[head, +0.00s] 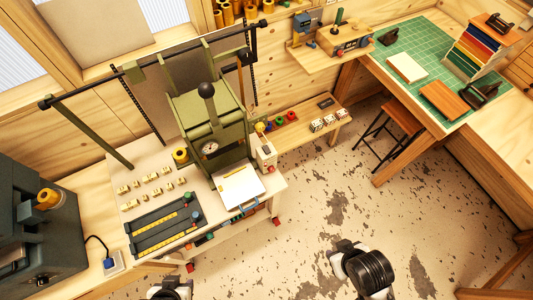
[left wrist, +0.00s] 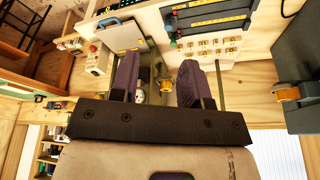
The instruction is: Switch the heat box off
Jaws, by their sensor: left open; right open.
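The likely heat box is a small pale box (head: 265,153) at the right side of the green press (head: 207,115), with a dark display and a small red spot on its front. The pale box also shows at the upper left of the left wrist view (left wrist: 96,48), with a red knob or button. Its switch position is too small to tell. My left gripper (head: 168,288) is at the bottom edge of the head view, apart from the box; its two dark fingers are open and empty in the left wrist view (left wrist: 160,80). My right gripper (head: 362,270) is at the bottom, over the floor, apart from everything.
The press stands on a pale bench (head: 282,183) with type pieces, a dark tray (head: 160,228) and a white sheet (head: 238,187). A dark grey machine (head: 35,235) stands at left. A blue-topped socket (head: 112,262) is beside it. Floor at centre right is clear.

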